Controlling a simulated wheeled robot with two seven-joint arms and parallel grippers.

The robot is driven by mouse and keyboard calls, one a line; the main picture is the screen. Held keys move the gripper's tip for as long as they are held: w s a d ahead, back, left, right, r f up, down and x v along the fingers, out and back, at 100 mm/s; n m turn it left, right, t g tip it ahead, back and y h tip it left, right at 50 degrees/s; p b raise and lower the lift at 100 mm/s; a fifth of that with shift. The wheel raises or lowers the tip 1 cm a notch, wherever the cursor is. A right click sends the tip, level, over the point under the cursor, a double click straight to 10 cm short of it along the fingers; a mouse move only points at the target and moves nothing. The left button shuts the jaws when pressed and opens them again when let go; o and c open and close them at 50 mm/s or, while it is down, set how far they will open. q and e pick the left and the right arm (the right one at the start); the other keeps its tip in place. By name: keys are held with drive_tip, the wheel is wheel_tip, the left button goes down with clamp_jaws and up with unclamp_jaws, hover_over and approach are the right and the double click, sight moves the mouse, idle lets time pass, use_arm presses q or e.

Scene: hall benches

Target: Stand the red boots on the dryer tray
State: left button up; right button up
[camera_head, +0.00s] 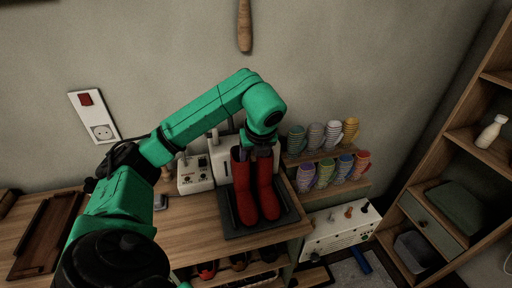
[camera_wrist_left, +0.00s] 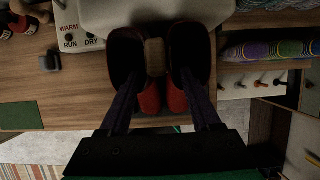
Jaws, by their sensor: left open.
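Two red boots (camera_head: 257,192) stand upright side by side on the dark dryer tray (camera_head: 291,212), toes toward the bench's front edge. In the left wrist view the dark boot openings (camera_wrist_left: 190,50) show from above, with a small tan block (camera_wrist_left: 155,57) between them. My left gripper (camera_head: 257,152) is directly over the boot tops, pointing down and open. In the wrist view its two fingers reach down at the openings, one at each boot. I cannot tell whether they touch the boots. The arm hides part of the boot tops. My right gripper is in neither view.
A white control box (camera_head: 195,176) stands left of the boots. A wooden tray (camera_head: 45,232) lies at the left of the bench. Shelves (camera_head: 450,195) stand at the far right. Footwear sits under the bench.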

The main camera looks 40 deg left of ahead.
use_arm(q)
drive_tip(key=p+v, duration=0.5)
drive_tip(key=v, duration=0.5)
drive_tip(key=shift+s, duration=0.1)
